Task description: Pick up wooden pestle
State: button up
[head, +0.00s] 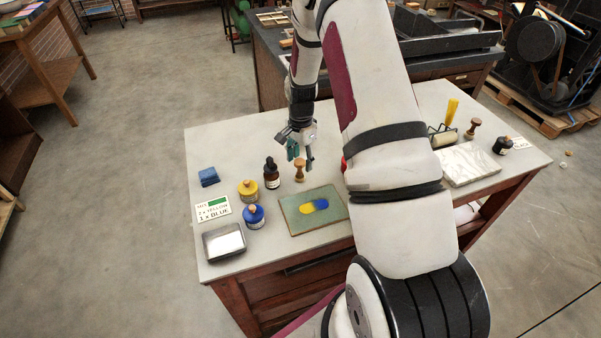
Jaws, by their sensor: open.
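A small turned wooden piece, which looks like the wooden pestle (299,172), stands upright on the pale worktable (225,140), right of a dark dropper bottle. My gripper (301,160) is just above and around its top in the head view, with its fingers apart. I cannot tell whether a finger touches it. A second, similar wooden piece (472,128) stands at the right side of the table.
A glass slab (290,221) with yellow and blue ink lies in front. Left are the dark bottle (271,174), yellow jar (248,190), blue jar (253,216), metal tray (223,243) and blue cloth (208,176). A roller (441,135) and white slab (487,160) are right.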

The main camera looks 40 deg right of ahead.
aim_at(300, 170)
jog(key=shift+w+a+f+p, duration=0.1)
jog(key=shift+f+p, duration=0.5)
jog(key=shift+f, duration=2.1)
jog(key=shift+c, duration=0.6)
grip_shut()
